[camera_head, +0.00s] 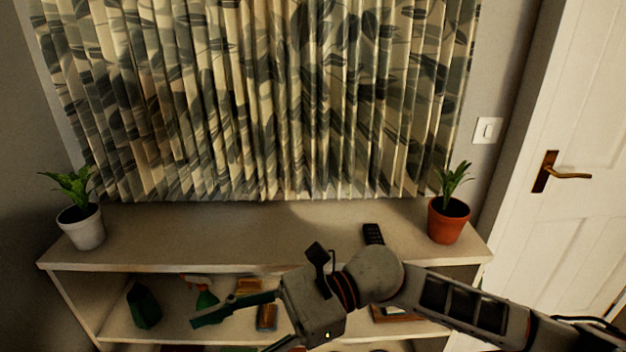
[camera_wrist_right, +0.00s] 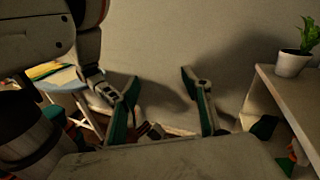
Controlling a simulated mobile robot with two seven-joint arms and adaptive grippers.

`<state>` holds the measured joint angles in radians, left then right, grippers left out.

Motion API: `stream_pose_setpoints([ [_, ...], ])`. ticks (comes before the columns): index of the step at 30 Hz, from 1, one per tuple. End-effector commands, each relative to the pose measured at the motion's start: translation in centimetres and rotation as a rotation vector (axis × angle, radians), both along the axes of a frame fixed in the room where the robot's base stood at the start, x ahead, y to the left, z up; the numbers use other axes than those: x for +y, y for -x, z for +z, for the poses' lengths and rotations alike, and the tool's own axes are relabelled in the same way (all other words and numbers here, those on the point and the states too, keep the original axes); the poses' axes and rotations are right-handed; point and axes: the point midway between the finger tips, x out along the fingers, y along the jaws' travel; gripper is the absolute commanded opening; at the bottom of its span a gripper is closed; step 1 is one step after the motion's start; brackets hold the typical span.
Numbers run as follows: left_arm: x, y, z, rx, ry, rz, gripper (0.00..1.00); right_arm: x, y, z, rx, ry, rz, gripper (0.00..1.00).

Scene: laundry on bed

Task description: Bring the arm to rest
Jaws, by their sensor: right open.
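My right arm (camera_head: 462,305) comes in from the right in the head view, in front of the shelf unit. Its gripper (camera_head: 232,335) points left, with its fingers spread and nothing between them. In the right wrist view the two green-lined fingers of this gripper (camera_wrist_right: 162,132) stand wide apart against a plain wall.
A shelf unit (camera_head: 150,255) stands under a patterned curtain (camera_head: 260,100). On top are a white-potted plant (camera_head: 83,226), an orange-potted plant (camera_head: 448,220) and a dark remote (camera_head: 373,234). A green bottle (camera_head: 207,299) and box (camera_head: 144,305) sit below. A door (camera_head: 560,120) is right.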

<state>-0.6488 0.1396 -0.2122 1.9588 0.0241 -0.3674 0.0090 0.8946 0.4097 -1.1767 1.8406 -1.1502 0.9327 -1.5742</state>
Motion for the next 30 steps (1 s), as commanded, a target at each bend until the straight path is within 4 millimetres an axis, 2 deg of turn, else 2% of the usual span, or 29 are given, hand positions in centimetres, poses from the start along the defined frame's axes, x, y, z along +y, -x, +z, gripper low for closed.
stream_pose_setpoints([
  [3, 0.0, 0.0, 0.0, 0.001, 0.000, 0.000, 0.51, 0.7, -1.3, 2.1, 0.318, -0.106, -0.112, 0.48],
  [7, 0.0, 0.0, 0.0, 0.001, 0.000, 0.000, 0.51, 0.0, -4.4, 3.3, 0.678, -0.213, -0.229, 0.48],
  [11, 0.0, 0.0, 0.0, 0.000, 0.000, 0.000, 0.51, -2.2, -8.2, 2.5, 1.051, -0.321, -0.333, 0.48],
  [14, 0.0, 0.0, 0.1, -0.002, 0.001, 0.000, 0.51, -4.7, -11.2, 0.2, 1.344, -0.408, -0.409, 0.48],
  [17, 0.0, -0.1, 0.2, -0.003, 0.001, 0.000, 0.51, -7.9, -13.6, -3.3, 1.635, -0.503, -0.477, 0.48],
  [20, 0.0, -0.1, 0.2, -0.004, 0.001, 0.000, 0.51, -11.5, -15.2, -8.1, 1.926, -0.610, -0.541, 0.48],
  [22, 0.0, -0.1, 0.3, -0.005, 0.002, -0.001, 0.51, -14.3, -15.5, -12.1, 2.126, -0.692, -0.582, 0.48],
  [26, 0.0, -0.1, 0.3, -0.005, 0.002, -0.001, 0.51, -19.3, -14.5, -19.6, 2.453, -0.857, -0.650, 0.48],
  [30, 0.0, -0.1, 0.3, -0.005, 0.002, -0.001, 0.51, -24.2, -11.1, -27.3, 2.751, -1.055, -0.711, 0.48],
])
